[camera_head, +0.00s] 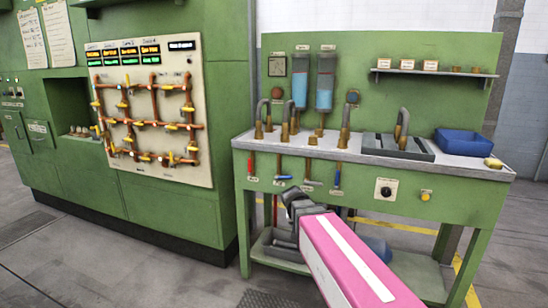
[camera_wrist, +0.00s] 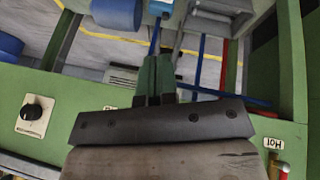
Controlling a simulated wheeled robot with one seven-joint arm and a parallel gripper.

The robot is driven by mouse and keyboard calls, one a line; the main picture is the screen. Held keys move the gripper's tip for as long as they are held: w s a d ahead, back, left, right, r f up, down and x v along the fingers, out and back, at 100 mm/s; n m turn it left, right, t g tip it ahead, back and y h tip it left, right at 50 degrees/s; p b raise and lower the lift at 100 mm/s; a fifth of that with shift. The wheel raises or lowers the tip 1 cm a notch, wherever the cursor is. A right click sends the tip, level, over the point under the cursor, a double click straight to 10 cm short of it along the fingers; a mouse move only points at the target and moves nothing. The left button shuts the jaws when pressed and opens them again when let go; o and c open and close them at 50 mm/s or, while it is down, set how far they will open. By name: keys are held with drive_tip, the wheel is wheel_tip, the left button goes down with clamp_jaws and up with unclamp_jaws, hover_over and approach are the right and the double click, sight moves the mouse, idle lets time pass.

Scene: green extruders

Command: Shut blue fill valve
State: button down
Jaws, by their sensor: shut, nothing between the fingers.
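Two blue valve handles show on the bench front in the head view. One blue handle (camera_head: 283,177) lies level, left of centre. The other blue handle (camera_head: 337,179) hangs down, farther right. The small labels are unreadable, so I cannot tell which is the fill valve. My gripper (camera_head: 293,200) is just below the bench front, below the level blue handle and apart from it as far as I can see. In the wrist view my gripper (camera_wrist: 156,78) has its fingers together and empty. A thin blue bar (camera_wrist: 222,95) lies right of the fingers; I cannot tell whether it is a handle or a pipe.
A black knob (camera_head: 386,190) is farther right. Red pipe (camera_wrist: 225,65) runs under the bench. A blue bin (camera_head: 462,142) stands on the worktop.

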drive_tip(key=s+d+f+n+g+y, duration=0.1)
drive_tip(key=s+d+f+g+y, duration=0.1)
drive_tip(key=s+d+f, duration=0.4)
drive_tip(key=s+d+f+g+y, duration=0.1)
drive_tip(key=s+f+g+y, duration=0.1)
drive_tip(key=s+f, duration=0.4)
drive_tip(key=m+t+h, duration=0.3)
drive_tip(key=t+h, duration=0.2)
drive_tip(key=t, duration=0.1)
approach(286, 177)
drive_tip(key=x, duration=0.7)
drive_tip(key=shift+w+f, duration=0.15)
drive_tip(key=shift+w, duration=0.1)
